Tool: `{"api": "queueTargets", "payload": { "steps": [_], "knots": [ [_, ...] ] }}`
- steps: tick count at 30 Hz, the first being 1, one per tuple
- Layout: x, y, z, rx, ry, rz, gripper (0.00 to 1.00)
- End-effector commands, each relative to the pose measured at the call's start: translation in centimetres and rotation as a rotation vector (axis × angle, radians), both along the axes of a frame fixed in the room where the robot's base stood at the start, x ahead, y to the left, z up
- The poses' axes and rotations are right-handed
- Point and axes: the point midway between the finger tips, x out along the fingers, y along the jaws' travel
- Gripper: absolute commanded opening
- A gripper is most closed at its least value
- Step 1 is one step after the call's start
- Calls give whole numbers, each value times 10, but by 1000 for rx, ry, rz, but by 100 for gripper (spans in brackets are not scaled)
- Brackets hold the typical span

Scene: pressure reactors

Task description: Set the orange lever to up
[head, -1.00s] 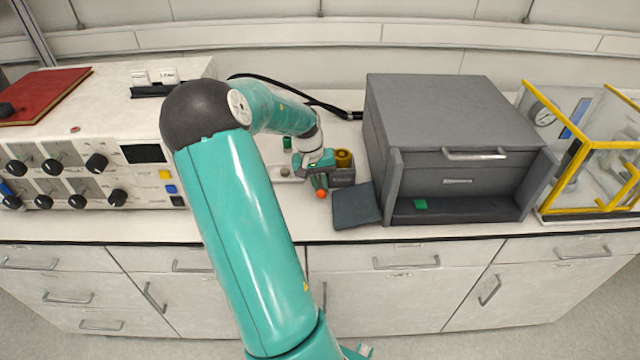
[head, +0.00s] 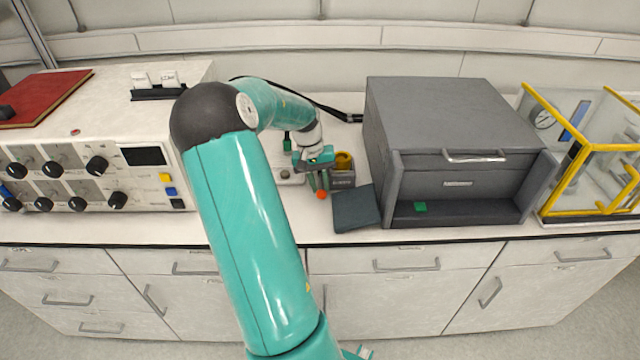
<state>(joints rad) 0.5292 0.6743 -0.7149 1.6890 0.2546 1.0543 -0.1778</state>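The orange lever's round tip (head: 323,194) shows low at the front of a small grey device with a brass-coloured round top (head: 343,163) on the bench. The rest of the lever is mostly hidden by my gripper. My gripper (head: 318,186) points down at the lever, with its fingers just above and around the orange tip in this view. Whether they touch it, and how far apart they are, is too small to tell.
A dark flat square pad (head: 356,208) lies right of the device, beside a large grey box (head: 452,140). A knobbed control panel (head: 85,170) stands at left. A small green item (head: 287,140) stands behind my gripper. A black cable runs behind.

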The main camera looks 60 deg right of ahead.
Motion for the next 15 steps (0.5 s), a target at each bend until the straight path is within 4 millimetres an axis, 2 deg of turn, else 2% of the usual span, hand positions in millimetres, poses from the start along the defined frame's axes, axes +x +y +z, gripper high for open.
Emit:
{"api": "queueTargets", "payload": {
  "steps": [5,15],
  "knots": [
    [7,-1,27,-4,-4,2,22],
    [24,-4,99,-3,-4,1,22]
  ]
}}
